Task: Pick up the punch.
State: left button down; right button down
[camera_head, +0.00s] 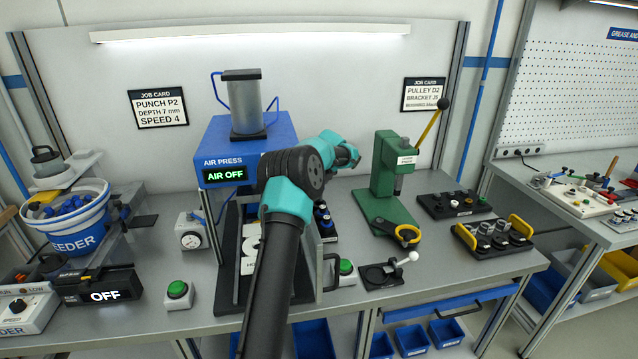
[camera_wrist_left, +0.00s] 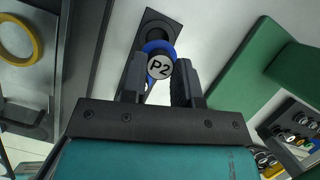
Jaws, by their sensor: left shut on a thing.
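The punch (camera_wrist_left: 160,67) shows in the left wrist view as a round pale cap marked P2 with a blue collar. My left gripper (camera_wrist_left: 159,78) is shut on it, one dark finger on each side. Behind it is a black rack (camera_wrist_left: 157,25) with a dark round socket near its end. I cannot tell whether the punch's lower end is still in the rack. In the head view the rack (camera_head: 328,238) stands right of the air press, partly behind my arm, and my left gripper's fingers are hidden. My right gripper is in neither view.
The air press (camera_head: 222,150) reads AIR OFF. A feeder bowl (camera_head: 70,225) is far left. A green button (camera_head: 346,268) sits in front of the rack.

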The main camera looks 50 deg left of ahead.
pick_arm(q)
jog(key=s+d, duration=0.4)
jog(key=d, duration=1.2)
jog(key=shift+s+d, duration=0.2)
